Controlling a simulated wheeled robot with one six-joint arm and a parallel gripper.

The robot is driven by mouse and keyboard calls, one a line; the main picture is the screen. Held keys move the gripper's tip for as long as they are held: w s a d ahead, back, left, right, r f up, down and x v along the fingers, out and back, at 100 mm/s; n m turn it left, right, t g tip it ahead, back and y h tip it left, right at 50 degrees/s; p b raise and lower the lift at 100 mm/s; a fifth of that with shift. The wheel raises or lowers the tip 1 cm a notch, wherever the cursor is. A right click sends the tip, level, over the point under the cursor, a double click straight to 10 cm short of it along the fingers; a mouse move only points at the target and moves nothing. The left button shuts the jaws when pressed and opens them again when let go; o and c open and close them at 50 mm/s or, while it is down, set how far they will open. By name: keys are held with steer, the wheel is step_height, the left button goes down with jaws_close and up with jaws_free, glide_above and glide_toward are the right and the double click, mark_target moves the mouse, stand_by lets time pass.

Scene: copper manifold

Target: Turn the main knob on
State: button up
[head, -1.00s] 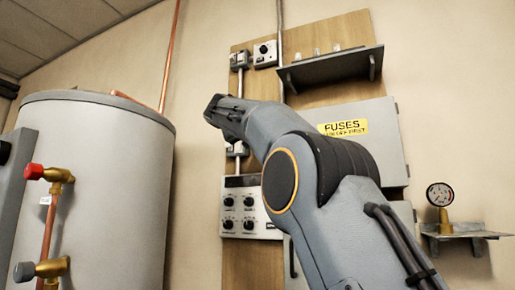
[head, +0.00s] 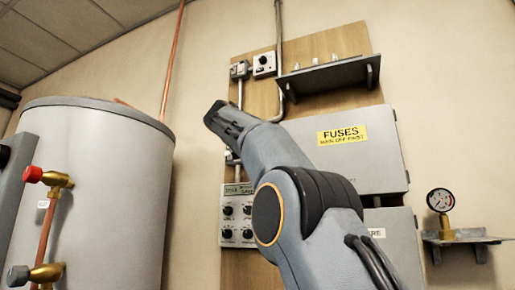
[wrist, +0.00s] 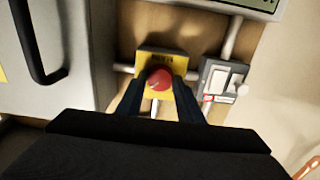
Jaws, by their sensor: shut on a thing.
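The red knob (wrist: 160,79) sits on a yellow plate (wrist: 149,62) with dark lettering, too small to read, in the wrist view. My gripper (wrist: 159,86) has one finger on each side of the knob and is shut on it. The fingers hide part of the plate. In the head view my arm blocks the sight of the knob and of my fingers. A control panel (head: 236,236) with several black dials shows left of my arm, and its display (head: 238,190) is lit pale green with dark text.
A small grey switch box (wrist: 222,80) stands close right of the knob. A grey cabinet with a black handle (wrist: 42,45) is close on the left. The fuse box (head: 365,165), a shelf (head: 330,76), a gauge (head: 440,200) and a tank (head: 95,200) stand around my arm.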

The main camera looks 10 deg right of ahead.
steer(key=o, duration=1.1)
steer(key=shift+c, duration=0.2)
steer(key=b+v, duration=0.3)
steer(key=v, duration=0.4)
steer(key=shift+s+a, duration=0.25)
